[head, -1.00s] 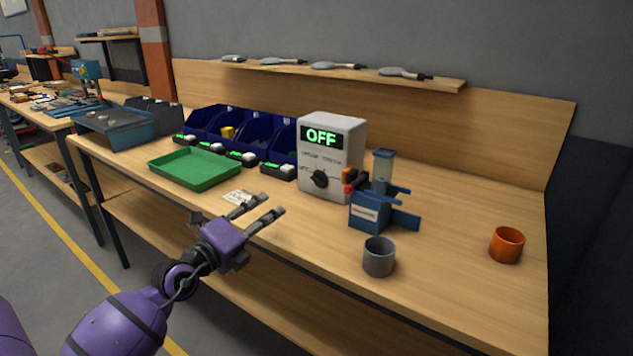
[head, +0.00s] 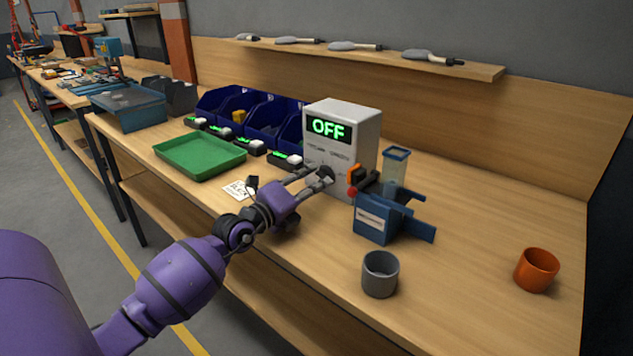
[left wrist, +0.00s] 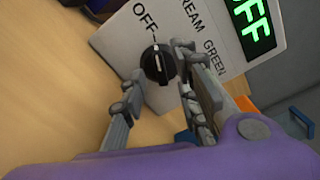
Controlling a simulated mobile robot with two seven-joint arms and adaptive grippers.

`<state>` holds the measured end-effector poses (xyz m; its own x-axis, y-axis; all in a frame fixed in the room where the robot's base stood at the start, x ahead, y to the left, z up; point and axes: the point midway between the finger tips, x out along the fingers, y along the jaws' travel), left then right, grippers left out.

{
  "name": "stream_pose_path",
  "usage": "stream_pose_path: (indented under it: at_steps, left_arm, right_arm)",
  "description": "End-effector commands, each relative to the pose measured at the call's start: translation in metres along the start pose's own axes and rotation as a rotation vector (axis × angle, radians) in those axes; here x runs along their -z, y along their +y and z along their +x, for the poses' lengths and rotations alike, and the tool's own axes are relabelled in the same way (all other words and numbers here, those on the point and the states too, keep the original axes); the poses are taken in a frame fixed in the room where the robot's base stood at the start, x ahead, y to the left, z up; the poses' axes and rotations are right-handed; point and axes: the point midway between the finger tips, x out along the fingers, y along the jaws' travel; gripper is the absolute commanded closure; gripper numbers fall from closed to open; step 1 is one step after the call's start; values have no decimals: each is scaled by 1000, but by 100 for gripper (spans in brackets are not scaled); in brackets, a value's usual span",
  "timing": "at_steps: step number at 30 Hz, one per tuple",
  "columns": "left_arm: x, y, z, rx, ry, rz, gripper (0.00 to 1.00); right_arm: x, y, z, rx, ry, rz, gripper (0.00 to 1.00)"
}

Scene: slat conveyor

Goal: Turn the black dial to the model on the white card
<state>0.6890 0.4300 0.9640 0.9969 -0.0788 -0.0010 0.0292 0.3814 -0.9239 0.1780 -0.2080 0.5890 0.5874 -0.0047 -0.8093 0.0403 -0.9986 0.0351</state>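The black dial (left wrist: 158,65) is on the front of a white control box (head: 347,120) whose green display reads OFF. In the left wrist view the dial's white mark points toward the printed OFF; words ending in "REAM" and "GREEN" are printed beside it. My left gripper (head: 322,178) is at the box front, its fingers open on either side of the dial (head: 325,174). In the left wrist view the gripper (left wrist: 158,82) shows a gap at the left finger. The white card (head: 238,190) lies on the bench, its print too small to read. My right gripper is not in view.
A blue device (head: 385,218) with a clear container stands right of the box. A grey cup (head: 380,275) and an orange cup (head: 537,270) stand to the right. A green tray (head: 200,157) and several small black units lie left.

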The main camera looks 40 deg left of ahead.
Motion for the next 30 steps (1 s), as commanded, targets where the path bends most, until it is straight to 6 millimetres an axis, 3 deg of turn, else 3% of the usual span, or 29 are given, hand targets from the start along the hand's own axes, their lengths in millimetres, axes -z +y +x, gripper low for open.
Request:
stream_pose_path:
  at_steps: [4,13,20,30]
  left_arm:
    - [0,0,13,0,0,0,71]
    - [0,0,15,0,-1,1,71]
    - [0,0,15,0,0,0,100]
    - [0,0,15,0,0,15,100]
  right_arm:
    - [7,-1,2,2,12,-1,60]
    - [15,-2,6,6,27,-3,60]
    - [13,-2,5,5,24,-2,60]
    - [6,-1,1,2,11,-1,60]
